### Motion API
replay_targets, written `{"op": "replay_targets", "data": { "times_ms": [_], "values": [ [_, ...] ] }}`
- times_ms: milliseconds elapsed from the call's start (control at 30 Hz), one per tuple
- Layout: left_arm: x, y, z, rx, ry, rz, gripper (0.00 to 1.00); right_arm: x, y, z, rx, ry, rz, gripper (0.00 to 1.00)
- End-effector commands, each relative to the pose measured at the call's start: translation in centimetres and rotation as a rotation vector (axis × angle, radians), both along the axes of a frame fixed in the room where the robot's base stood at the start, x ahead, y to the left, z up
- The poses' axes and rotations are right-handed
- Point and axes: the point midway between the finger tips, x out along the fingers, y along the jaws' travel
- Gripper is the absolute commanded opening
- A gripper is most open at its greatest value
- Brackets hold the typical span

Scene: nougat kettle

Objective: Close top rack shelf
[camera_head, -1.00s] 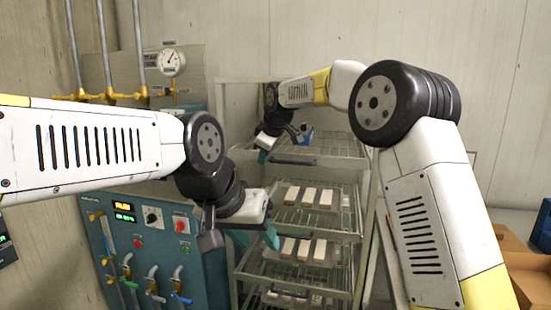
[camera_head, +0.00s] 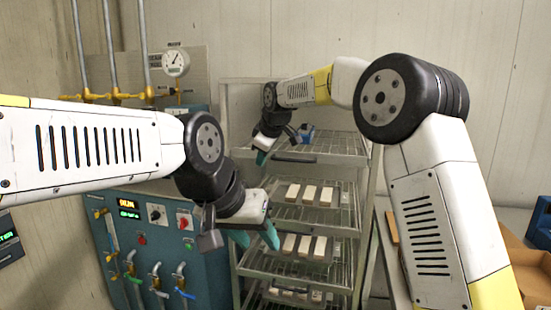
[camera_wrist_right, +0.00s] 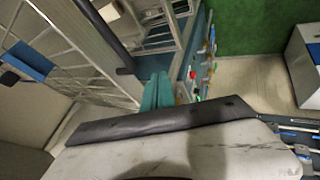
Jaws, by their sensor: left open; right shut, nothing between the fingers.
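The top rack shelf (camera_head: 335,148) is a wire shelf at the top of the metal rack, with a dark handle along its front (camera_head: 296,158). A small blue object (camera_head: 306,132) sits at its back. My right gripper (camera_head: 261,157) is shut and empty at the handle's left end; contact cannot be told. In the right wrist view its teal fingers (camera_wrist_right: 158,92) are together beside the dark handle bar (camera_wrist_right: 104,32), with the wire shelf (camera_wrist_right: 62,58) at left. My left gripper (camera_head: 257,238) is open and empty, lower, in front of the rack's left side.
Lower shelves hold trays with pale bars (camera_head: 310,194). A teal control panel (camera_head: 150,235) with valves and levers stands left of the rack, under a pressure gauge (camera_head: 176,63). A cardboard box (camera_head: 515,265) is at the right.

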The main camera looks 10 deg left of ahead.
Motion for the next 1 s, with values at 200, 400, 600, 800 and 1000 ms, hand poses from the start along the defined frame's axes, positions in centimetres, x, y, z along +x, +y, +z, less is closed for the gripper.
{"op": "replay_targets", "data": {
  "times_ms": [200, 400, 600, 800, 1000],
  "values": [
    [0.0, 0.0, 0.0, 0.0, 0.001, 0.0, 0.45, -1.9, -1.5, 3.5, 0.003, -0.005, 0.0, 0.0],
    [0.0, 0.0, 0.0, 0.0, 0.0, 0.0, 0.45, -3.7, -2.7, 6.2, 0.002, -0.003, 0.001, 0.0],
    [0.0, 0.0, 0.0, 0.0, 0.0, 0.0, 0.45, -4.6, -3.5, 7.7, 0.002, 0.0, -0.002, 0.0],
    [0.0, 0.0, 0.0, 0.0, 0.0, 0.0, 0.45, -6.4, -8.8, 8.8, 0.042, 0.035, -0.113, 0.0],
    [0.0, 0.0, 0.0, 0.0, 0.0, 0.0, 0.45, -12.3, -20.1, 8.5, 0.15, 0.122, -0.394, 0.0]
  ]
}}
